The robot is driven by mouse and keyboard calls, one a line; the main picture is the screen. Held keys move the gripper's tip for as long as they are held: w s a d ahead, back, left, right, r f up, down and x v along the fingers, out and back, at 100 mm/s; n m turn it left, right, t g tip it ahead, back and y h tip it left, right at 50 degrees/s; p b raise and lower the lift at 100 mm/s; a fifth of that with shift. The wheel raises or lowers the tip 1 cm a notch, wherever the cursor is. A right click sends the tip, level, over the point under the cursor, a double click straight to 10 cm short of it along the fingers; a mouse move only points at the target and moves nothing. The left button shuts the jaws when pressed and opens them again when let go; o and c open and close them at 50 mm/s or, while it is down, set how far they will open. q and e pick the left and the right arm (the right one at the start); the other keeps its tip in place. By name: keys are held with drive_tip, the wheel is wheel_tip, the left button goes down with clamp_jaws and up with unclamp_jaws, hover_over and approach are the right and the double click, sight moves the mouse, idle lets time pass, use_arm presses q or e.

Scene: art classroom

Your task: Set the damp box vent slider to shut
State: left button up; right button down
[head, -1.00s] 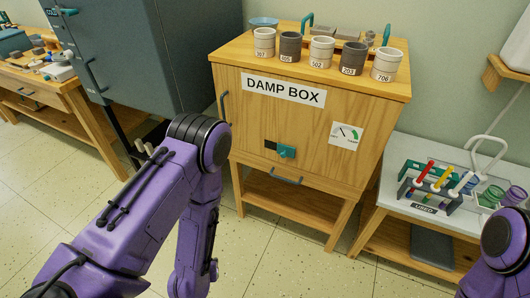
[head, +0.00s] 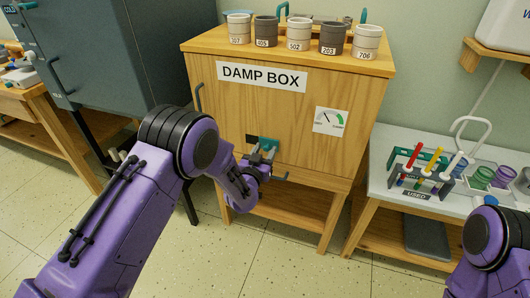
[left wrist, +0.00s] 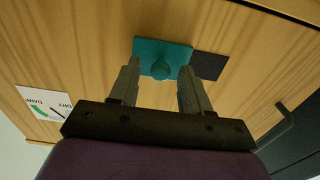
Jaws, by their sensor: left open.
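The wooden damp box (head: 220,120) stands ahead of me with its front toward me. Its vent slider is a teal plate (head: 270,145) with a round knob, low on the front; it also shows in the left wrist view (left wrist: 149,49). A dark vent opening (head: 252,139) lies uncovered just left of the plate in the head view, and right of it in the left wrist view (left wrist: 209,66). My left gripper (left wrist: 160,76) is open, its fingertips on either side of the knob (left wrist: 161,70); I cannot tell whether they touch it. My right gripper is out of view.
A damp/dry gauge (head: 331,121) is fixed right of the slider. Several cups stand on the box top, including cup 502 (head: 299,34). A grey cabinet (head: 120,60) is at left. A white table (head: 385,183) with a tool rack is at right.

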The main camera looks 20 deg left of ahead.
sight(253, 139)
use_arm(q)
drive_tip(key=shift+w, duration=0.1)
clamp_jaws()
drive_tip(key=a, duration=0.5)
drive_tip(key=shift+w+a, duration=0.1)
drive_tip(key=shift+a, duration=0.45)
drive_tip(key=shift+c, duration=0.5)
unclamp_jaws()
drive_tip(key=shift+a, duration=0.1)
drive_tip(key=shift+o, duration=0.5)
drive_tip(key=shift+a, duration=0.1)
drive_tip(key=shift+d, duration=0.2)
